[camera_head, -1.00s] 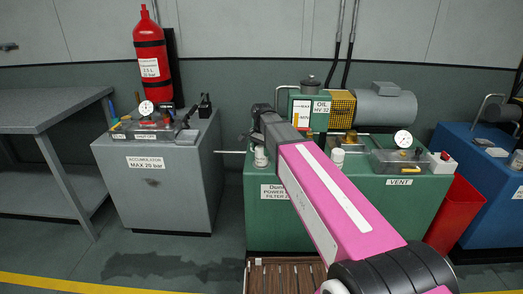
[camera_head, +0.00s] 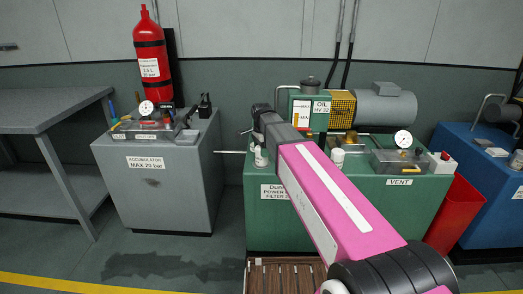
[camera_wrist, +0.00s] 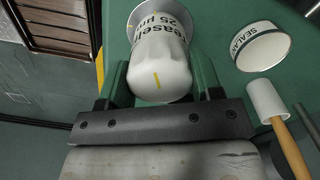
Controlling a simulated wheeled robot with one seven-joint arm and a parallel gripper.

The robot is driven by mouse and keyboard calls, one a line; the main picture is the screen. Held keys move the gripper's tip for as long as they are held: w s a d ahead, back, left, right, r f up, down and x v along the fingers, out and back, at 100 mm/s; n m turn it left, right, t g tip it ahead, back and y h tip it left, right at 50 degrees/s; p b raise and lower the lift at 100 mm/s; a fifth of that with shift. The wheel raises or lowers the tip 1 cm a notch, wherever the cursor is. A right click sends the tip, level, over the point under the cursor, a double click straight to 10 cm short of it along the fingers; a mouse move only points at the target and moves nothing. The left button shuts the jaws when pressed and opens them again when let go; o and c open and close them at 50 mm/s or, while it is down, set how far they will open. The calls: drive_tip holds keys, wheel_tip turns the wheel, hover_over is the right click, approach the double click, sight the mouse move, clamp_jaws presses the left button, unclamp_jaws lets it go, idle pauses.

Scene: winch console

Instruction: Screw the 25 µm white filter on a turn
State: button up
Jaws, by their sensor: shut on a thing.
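The white filter (camera_wrist: 160,52) has black lettering including "25" and a short yellow mark on its side. In the wrist view it lies between the two green fingers of my gripper (camera_wrist: 163,76), which is shut on it. Its far end meets a wider grey-white collar that bears another yellow mark; I cannot tell how tightly they join. In the head view the filter (camera_head: 261,158) shows as a small white shape at the left front of the green console (camera_head: 290,227), below my gripper's dark wrist. My pink arm hides part of the console and its label.
A second white cylinder (camera_head: 337,158) stands right of my arm. In the wrist view a sealant tin (camera_wrist: 263,48) and a white-headed tool with a wooden handle (camera_wrist: 267,103) lie close on the right. A grey accumulator cabinet (camera_head: 165,195) stands left, across a floor gap.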

idle(0.3)
drive_tip(key=shift+m, duration=1.3)
drive_tip(key=shift+m, duration=1.2)
drive_tip(key=shift+m, duration=1.2)
